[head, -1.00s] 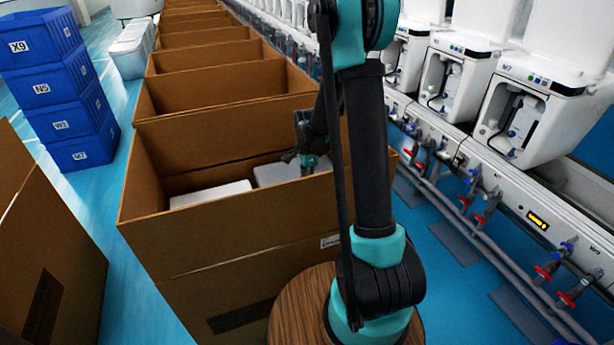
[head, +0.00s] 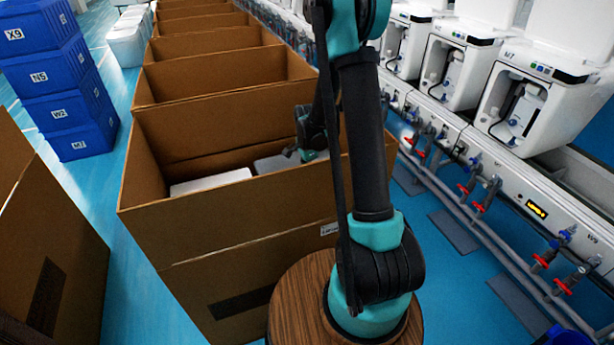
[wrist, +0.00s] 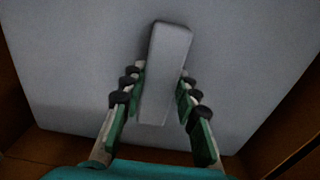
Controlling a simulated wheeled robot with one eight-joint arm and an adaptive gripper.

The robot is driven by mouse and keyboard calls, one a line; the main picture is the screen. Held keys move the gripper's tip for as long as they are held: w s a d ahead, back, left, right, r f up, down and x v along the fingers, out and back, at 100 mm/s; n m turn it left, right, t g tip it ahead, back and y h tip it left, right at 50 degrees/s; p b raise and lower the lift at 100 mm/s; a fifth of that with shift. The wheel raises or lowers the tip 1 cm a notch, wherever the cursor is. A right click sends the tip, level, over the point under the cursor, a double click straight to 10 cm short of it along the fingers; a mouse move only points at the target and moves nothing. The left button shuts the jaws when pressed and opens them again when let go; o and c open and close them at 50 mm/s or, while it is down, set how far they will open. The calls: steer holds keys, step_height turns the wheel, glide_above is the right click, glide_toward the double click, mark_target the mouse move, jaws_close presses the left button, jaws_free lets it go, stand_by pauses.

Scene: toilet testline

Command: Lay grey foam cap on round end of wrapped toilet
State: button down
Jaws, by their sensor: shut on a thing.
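A flat grey piece, which looks like the foam cap (wrist: 70,80), fills most of the wrist view, with a raised grey bar (wrist: 170,50) in its middle. My gripper (wrist: 162,76) has one finger on each side of this bar and is shut on it. In the head view my gripper (head: 312,145) is down inside the open cardboard box (head: 240,225), at the grey cap (head: 275,163). A pale white flat-topped thing (head: 210,182) lies left of it in the same box. I cannot tell whether this is the wrapped toilet. My arm hides the box's right part.
More open cardboard boxes (head: 230,70) stand in a row behind. Another box (head: 50,240) is at the left. Blue crates (head: 60,90) are stacked at the far left. White machines (head: 535,105) and pipes with red and blue valves line the right. Blue floor lies between.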

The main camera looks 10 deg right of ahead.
steer(key=shift+f, duration=0.35)
stand_by(0.4)
steer(key=c, duration=1.1)
jaws_free()
steer(key=shift+o, duration=0.2)
step_height(320, 180, up, 12)
